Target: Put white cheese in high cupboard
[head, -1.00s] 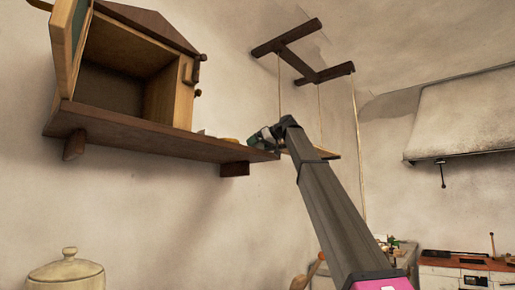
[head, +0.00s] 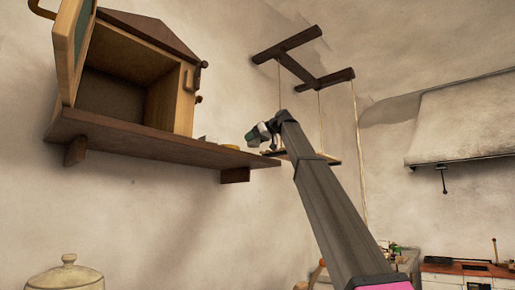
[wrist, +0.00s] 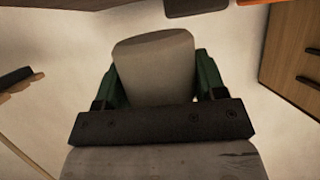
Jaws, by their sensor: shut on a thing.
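The white cheese (wrist: 155,65), a pale rounded block, is held between the green fingers of my gripper (wrist: 155,85) in the wrist view. In the head view my gripper (head: 257,134) is small, just above the right end of a high wooden shelf (head: 130,135); the cheese is hard to make out there. The high cupboard (head: 185,95) stands on that shelf to the left of my gripper. Its door (head: 70,45) is swung open at the left, and the part of its inside that shows looks empty.
A rack with ropes (head: 300,60) hangs behind my arm. A range hood (head: 465,120) is at right and a lidded pot (head: 68,275) at lower left.

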